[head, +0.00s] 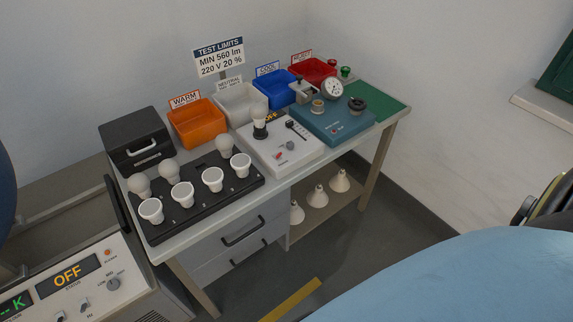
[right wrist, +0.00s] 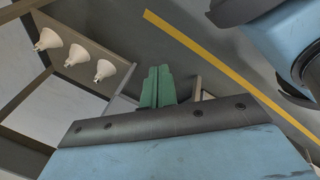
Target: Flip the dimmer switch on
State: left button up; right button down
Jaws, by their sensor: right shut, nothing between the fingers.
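The white dimmer box (head: 262,153) stands in the middle of the workbench in the head view. Its front panel carries a small red switch (head: 279,155), a grey knob (head: 290,146) and a dark slider. A bulb (head: 259,113) stands upright in its black socket. A small orange display behind the bulb appears to read OFF and is partly hidden. My right gripper (right wrist: 157,87) shows green fingers, shut and empty, in the right wrist view. It is over the floor, away from the dimmer box. My left gripper is not in view.
A black rack (head: 204,205) with several bulbs is left of the dimmer box; a teal gauge unit (head: 352,132) is right. Orange (head: 197,123), white, blue and red bins line the back. A console (head: 110,300) reading OFF stands lower left. Floor in front is clear.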

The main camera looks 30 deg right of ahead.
jog(key=w+d+r+n+t+b, duration=0.1)
jog(key=w+d+r+n+t, duration=0.15)
jog(key=w+r+n, duration=0.4)
jog(key=w+d+r+n+t+b, duration=0.1)
jog(key=w+d+r+n+t, duration=0.2)
jog(key=w, duration=0.6)
jog(key=n+t+y+b, duration=0.25)
jog(key=n+t, duration=0.35)
jog(key=n, duration=1.2)
send_near(279, 157)
jog(key=r+v, duration=0.1)
jog(key=v, duration=0.3)
jog(key=shift+s+a+g, duration=0.15)
jog(key=shift+g, duration=0.1)
jog(key=shift+h, duration=0.25)
jog(key=b+x, duration=0.1)
jog(key=x, duration=0.9)
jog(key=shift+a, duration=0.1)
